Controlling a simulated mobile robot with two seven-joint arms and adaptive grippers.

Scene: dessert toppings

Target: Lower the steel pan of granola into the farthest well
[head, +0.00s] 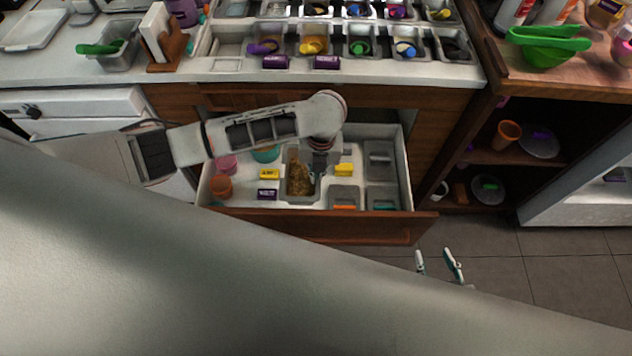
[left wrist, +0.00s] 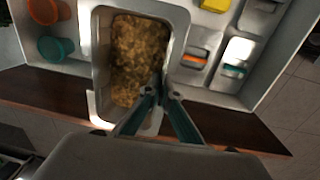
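The steel pan of granola (head: 298,177) is at the open drawer in the head view. It fills the upper middle of the left wrist view (left wrist: 138,62), where its near end overlaps the drawer front. My left gripper (head: 318,172) has its fingers together on the pan's right rim, also seen in the left wrist view (left wrist: 165,92). Whether the pan touches the drawer floor is unclear. The topping rail (head: 350,72) on the counter has two rows of wells. Its leftmost front well (head: 230,46) looks empty. My right gripper (head: 437,263) is open and empty over the floor.
The open drawer (head: 405,165) also holds pink and orange cups, yellow and purple blocks and lidded steel pans (head: 382,165). A wooden card stand (head: 165,55) and a container with a green scoop (head: 112,50) stand left of the rail. A shelf unit is at right.

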